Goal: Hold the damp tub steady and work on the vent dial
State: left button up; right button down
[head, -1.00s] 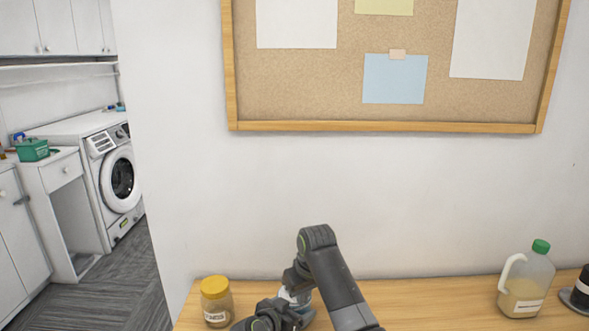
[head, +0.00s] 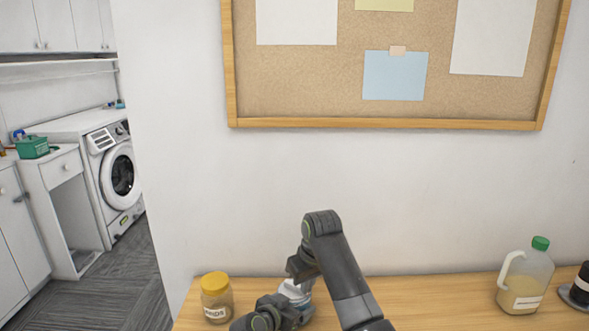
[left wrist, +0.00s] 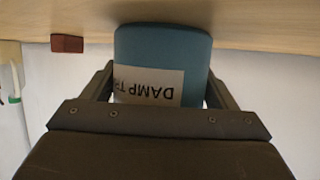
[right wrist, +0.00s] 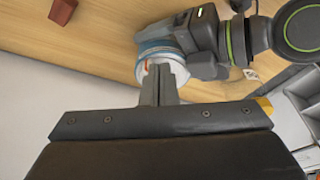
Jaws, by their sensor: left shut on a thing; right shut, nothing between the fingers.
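The damp tub (left wrist: 163,48) is blue with a white label, which reads upside down in the left wrist view. My left gripper (left wrist: 160,88) is shut on it, one finger on each side. In the head view the tub (head: 294,290) is mostly hidden by my arms. In the right wrist view its pale top (right wrist: 150,62) shows behind the fingertips, with a small orange-red mark. The vent dial cannot be clearly made out. My right gripper (right wrist: 163,72) is shut and empty, its tips at the tub's top; I cannot tell whether they touch.
A yellow-lidded jar (head: 216,298) stands left of the tub on the wooden top (head: 420,300). A green-capped jug (head: 525,278) and a dark container (head: 582,285) stand at the right. A small red block (right wrist: 62,11) lies near the tub. The wood between tub and jug looks clear.

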jog(key=v, duration=0.3)
jog(key=shift+w+a+r, duration=0.1)
jog(key=shift+w+a, duration=0.1)
jog(key=shift+w, duration=0.05)
pick_arm(q)
jog(key=o, duration=1.1)
jog(key=shift+s+a, duration=0.1)
